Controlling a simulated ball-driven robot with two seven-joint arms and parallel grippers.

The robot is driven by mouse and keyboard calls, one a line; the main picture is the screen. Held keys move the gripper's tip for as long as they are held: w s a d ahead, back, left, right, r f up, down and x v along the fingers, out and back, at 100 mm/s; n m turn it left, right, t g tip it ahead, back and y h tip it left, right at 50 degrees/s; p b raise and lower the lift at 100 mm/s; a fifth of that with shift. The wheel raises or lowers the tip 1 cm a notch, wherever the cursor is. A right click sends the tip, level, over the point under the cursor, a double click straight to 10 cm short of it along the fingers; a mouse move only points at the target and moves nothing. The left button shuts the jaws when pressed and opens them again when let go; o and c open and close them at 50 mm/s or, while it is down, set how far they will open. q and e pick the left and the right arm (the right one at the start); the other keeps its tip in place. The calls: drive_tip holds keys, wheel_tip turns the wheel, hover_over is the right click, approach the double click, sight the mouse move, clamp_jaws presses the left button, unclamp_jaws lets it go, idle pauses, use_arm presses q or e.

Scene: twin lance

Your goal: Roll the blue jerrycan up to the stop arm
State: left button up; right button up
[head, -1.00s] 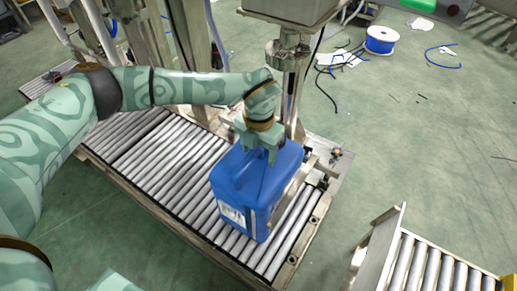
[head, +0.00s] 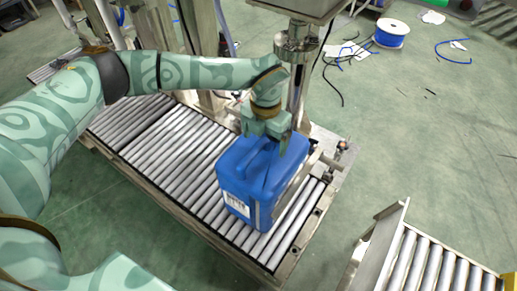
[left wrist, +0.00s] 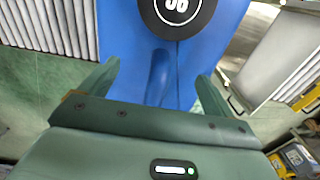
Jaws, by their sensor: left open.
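The blue jerrycan (head: 238,183) stands upright on the roller conveyor (head: 185,160), near its right end. A metal bar (head: 300,182), which looks like the stop arm, runs along the can's right side. The can appears to be against it, but I cannot tell if they touch. My left gripper (head: 268,136) is over the can's top, pointing down. In the left wrist view its open fingers (left wrist: 155,88) stand on both sides of the can's handle ridge (left wrist: 160,75), with the black cap (left wrist: 176,14) beyond. My right gripper is out of view.
A steel column with a filling head (head: 296,45) stands just behind the can. A second roller conveyor (head: 430,262) lies at the lower right, across a gap of green floor. A cable spool (head: 391,33) and loose cables lie at the back right.

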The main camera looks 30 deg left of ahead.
use_arm(q)
drive_tip(key=s+d+r+p, duration=0.2)
drive_tip(key=s+r+p, duration=0.2)
drive_tip(key=s+r, duration=0.2)
drive_tip(key=s+d+r+p, duration=0.2)
drive_tip(key=s+r+p, duration=0.2)
drive_tip(key=s+r, duration=0.2)
drive_tip(key=shift+s+d, duration=0.35)
drive_tip(key=shift+s, duration=0.3)
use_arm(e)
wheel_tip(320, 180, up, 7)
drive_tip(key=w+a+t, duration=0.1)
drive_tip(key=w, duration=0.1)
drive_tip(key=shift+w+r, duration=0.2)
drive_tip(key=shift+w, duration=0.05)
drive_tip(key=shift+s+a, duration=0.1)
